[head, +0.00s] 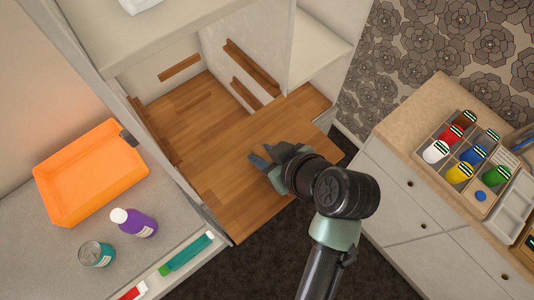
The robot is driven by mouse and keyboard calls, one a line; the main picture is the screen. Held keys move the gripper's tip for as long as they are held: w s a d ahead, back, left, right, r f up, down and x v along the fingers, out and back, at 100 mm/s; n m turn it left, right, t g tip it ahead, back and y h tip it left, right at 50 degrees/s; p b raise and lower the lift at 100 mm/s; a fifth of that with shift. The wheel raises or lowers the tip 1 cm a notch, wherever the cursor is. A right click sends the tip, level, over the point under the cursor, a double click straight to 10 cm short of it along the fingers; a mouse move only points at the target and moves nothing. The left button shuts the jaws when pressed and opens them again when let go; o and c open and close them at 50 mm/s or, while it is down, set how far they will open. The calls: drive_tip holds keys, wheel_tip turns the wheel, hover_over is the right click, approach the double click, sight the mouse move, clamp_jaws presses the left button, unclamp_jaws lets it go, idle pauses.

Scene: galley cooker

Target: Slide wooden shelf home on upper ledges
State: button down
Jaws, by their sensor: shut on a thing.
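The wooden shelf (222,165) is a flat brown board at the cabinet opening, its front part sticking out over the dark floor. My gripper (258,160) is shut on the shelf near its front edge, right of its middle. Inside the cabinet, an upper ledge (250,66) and a lower ledge (247,96) show on the right wall. A short wooden strip (180,68) is on another inner wall. A ledge (153,130) runs along the left side. I cannot tell which ledges the shelf's far edge rests on.
Right, a drawer cabinet (400,200) carries an organizer (440,170) with several coloured jars. A white upper panel (100,35) overhangs the opening. Dark floor lies below.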

drive_tip(key=w+a+b, duration=0.3)
drive_tip(key=w+a, duration=1)
drive_tip(key=w, duration=0.5)
idle(5.6)
drive_tip(key=shift+w+a+r, duration=0.1)
drive_tip(key=shift+w+a, duration=0.1)
drive_tip(key=shift+w, duration=0.05)
idle(0.4)
